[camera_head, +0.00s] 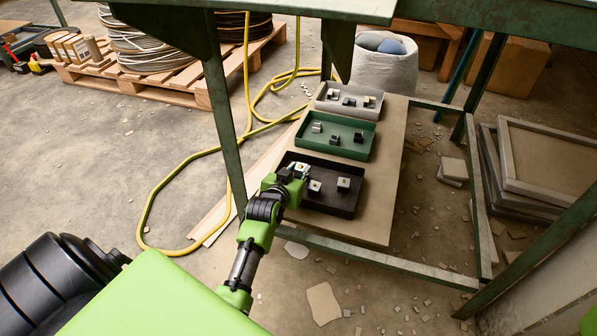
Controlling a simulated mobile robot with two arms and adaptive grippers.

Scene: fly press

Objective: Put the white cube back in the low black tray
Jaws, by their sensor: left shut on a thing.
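The low black tray (328,206) lies on a board under the green workbench, nearest to me in a row of three trays. My left gripper (299,170) reaches in from below and is shut on the white cube (303,168), over the tray's left rear part. The fingers hide part of the cube, and I cannot tell whether it touches the tray floor. My right gripper is not in view.
Behind the black tray are a green tray (361,152) and a grey tray (373,113), each holding small blocks. The bench legs (222,112) and a low green rail (380,262) frame the board (386,190). A yellow hose (172,176) lies on the floor at left.

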